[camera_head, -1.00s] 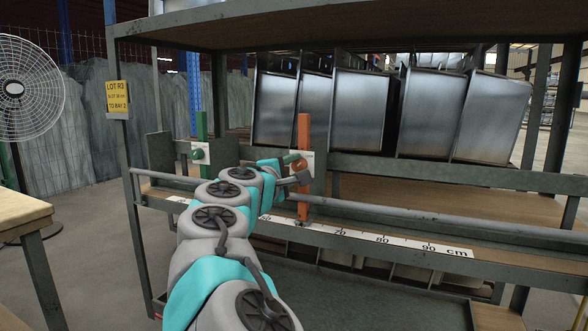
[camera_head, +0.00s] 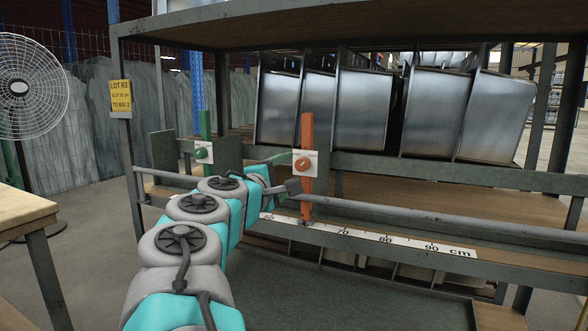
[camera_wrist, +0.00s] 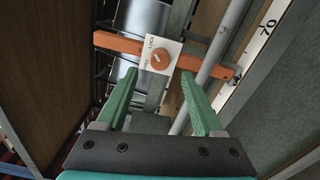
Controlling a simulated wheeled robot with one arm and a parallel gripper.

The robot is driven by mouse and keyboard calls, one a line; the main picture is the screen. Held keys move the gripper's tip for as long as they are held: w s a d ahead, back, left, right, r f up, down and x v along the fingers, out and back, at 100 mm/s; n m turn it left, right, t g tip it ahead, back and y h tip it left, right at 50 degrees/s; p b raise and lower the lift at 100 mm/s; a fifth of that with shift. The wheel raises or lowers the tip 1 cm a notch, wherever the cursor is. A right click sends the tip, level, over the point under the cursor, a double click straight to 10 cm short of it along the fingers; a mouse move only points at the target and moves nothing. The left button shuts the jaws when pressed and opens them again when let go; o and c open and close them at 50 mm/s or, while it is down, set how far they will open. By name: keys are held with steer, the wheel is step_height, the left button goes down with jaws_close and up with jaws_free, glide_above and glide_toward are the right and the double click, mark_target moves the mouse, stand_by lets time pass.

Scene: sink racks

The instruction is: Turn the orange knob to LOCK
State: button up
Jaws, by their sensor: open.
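The orange knob (camera_head: 303,163) sits on a white plate (camera_head: 312,159) fixed to an upright orange bar (camera_head: 307,130) on the rack. In the wrist view the knob (camera_wrist: 161,60) shows a pale pointer mark, with LOCK printed on one side of the plate and another word, too small to read surely, on the other. My gripper (camera_wrist: 165,85) is open, its two green fingers apart with nothing between them. The knob lies ahead of the fingertips, in the gap between them in the picture; I see no contact. In the head view my gripper (camera_head: 292,187) is just below and left of the knob.
A green knob (camera_head: 201,153) with a green bar (camera_head: 206,125) stands to the left. A grey rail (camera_head: 400,213) runs along the rack front, above a centimetre scale (camera_head: 385,239). Metal sinks (camera_head: 362,110) stand behind. A wooden table (camera_head: 20,215) is at the left.

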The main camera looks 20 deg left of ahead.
steer(key=shift+s+a, duration=0.1)
steer(key=shift+s, duration=1.15)
